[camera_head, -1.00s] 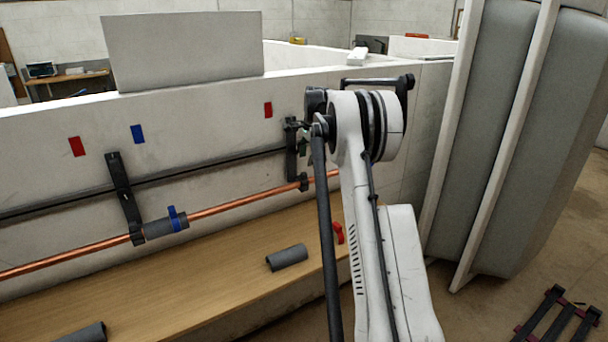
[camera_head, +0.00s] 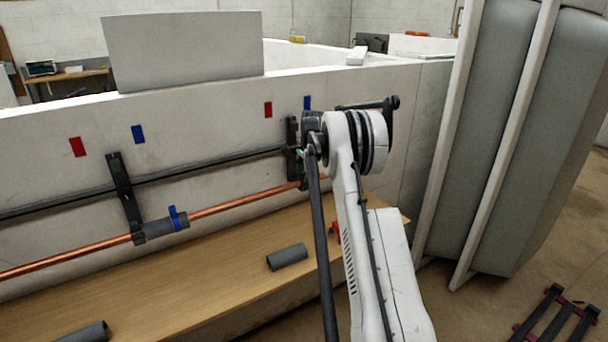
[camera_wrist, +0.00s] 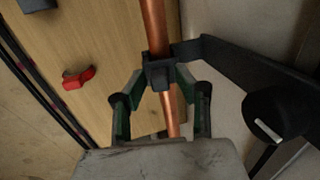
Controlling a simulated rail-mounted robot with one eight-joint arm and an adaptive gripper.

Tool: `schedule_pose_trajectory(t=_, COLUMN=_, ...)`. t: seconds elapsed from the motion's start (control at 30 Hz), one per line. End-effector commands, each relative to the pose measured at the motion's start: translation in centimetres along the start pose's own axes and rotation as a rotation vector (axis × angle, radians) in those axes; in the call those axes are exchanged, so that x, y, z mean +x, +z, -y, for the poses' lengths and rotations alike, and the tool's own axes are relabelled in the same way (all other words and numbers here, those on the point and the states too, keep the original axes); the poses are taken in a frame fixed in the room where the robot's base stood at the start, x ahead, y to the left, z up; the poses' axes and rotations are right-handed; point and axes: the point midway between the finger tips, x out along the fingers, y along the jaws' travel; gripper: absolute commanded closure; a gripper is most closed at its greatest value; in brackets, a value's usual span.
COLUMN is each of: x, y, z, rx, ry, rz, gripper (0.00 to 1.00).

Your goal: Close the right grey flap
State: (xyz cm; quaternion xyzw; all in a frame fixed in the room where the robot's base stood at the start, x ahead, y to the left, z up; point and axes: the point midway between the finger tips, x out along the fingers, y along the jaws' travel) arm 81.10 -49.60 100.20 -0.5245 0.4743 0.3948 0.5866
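The dark grey clamp with the flap (camera_wrist: 160,72) sits around the copper pipe (camera_wrist: 154,25) at the end of the right black bracket (camera_wrist: 225,57). The flap cannot be told apart from the clamp body, so its angle is unclear. My gripper (camera_wrist: 161,76) has green and black fingers, apart, one on each side of the clamp. Whether they press on it is unclear. In the head view the right bracket (camera_head: 291,135) shows beside my wrist, which hides most of the gripper and clamp. The left black bracket (camera_head: 124,190) also meets the copper pipe (camera_head: 230,207).
A grey sleeve with a blue clip (camera_head: 165,228) is on the pipe near the left bracket. A loose grey sleeve (camera_head: 287,257) lies on the wooden ledge (camera_head: 200,285). A red piece (camera_wrist: 78,78) lies on it too. Large grey panels (camera_head: 540,130) stand at the right.

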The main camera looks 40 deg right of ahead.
Motion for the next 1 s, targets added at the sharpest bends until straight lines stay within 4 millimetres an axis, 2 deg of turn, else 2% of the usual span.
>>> schedule_pose_trajectory(t=0.03, x=0.0, y=0.0, z=0.0, rx=0.0, ry=0.0, rz=0.0, gripper=0.78)
schedule_pose_trajectory(t=0.2, x=0.0, y=0.0, z=0.0, rx=0.0, ry=0.0, rz=0.0, gripper=1.0)
schedule_pose_trajectory(t=0.47, x=0.2, y=0.0, z=0.2, rx=-0.002, ry=0.027, rz=0.0, gripper=1.0)
schedule_pose_trajectory(t=1.0, x=0.5, y=0.0, z=1.2, rx=-0.002, ry=0.227, rz=0.0, gripper=1.0)
